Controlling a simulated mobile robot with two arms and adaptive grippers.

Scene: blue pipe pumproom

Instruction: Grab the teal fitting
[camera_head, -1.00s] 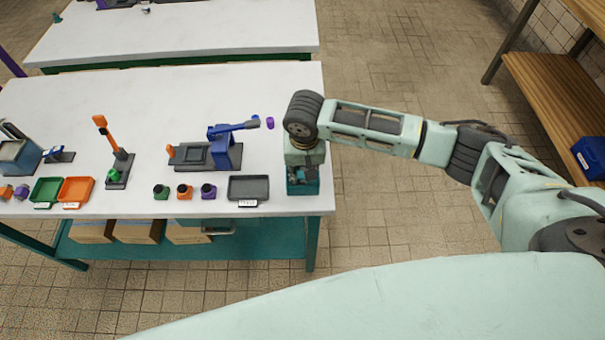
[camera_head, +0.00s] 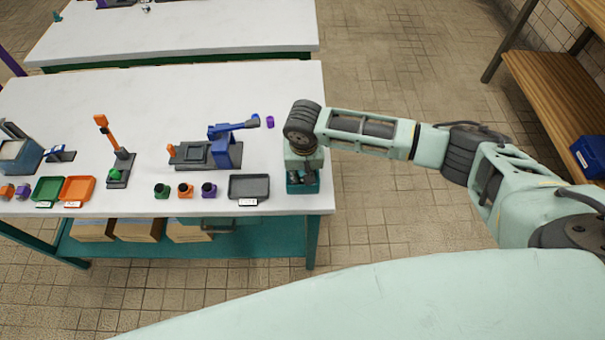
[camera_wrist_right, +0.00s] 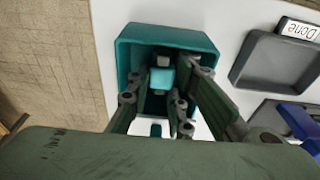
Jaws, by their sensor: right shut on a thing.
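The teal fitting (camera_wrist_right: 160,76) shows in the right wrist view as a small bright teal piece inside a teal bin (camera_wrist_right: 131,52). In the head view the teal bin (camera_head: 301,188) stands at the table's front right corner, with my right gripper (camera_head: 302,178) reaching down into it. The fitting is hidden there. In the right wrist view my right gripper (camera_wrist_right: 161,68) has its fingers around the fitting and is shut on it, within the bin's walls. My left gripper is not in view.
A dark grey tray (camera_head: 249,187) with a label lies left of the bin. Green, orange and purple fittings (camera_head: 185,190) stand further left. A blue-armed device (camera_head: 222,150) stands behind them. The aisle right of the table is clear.

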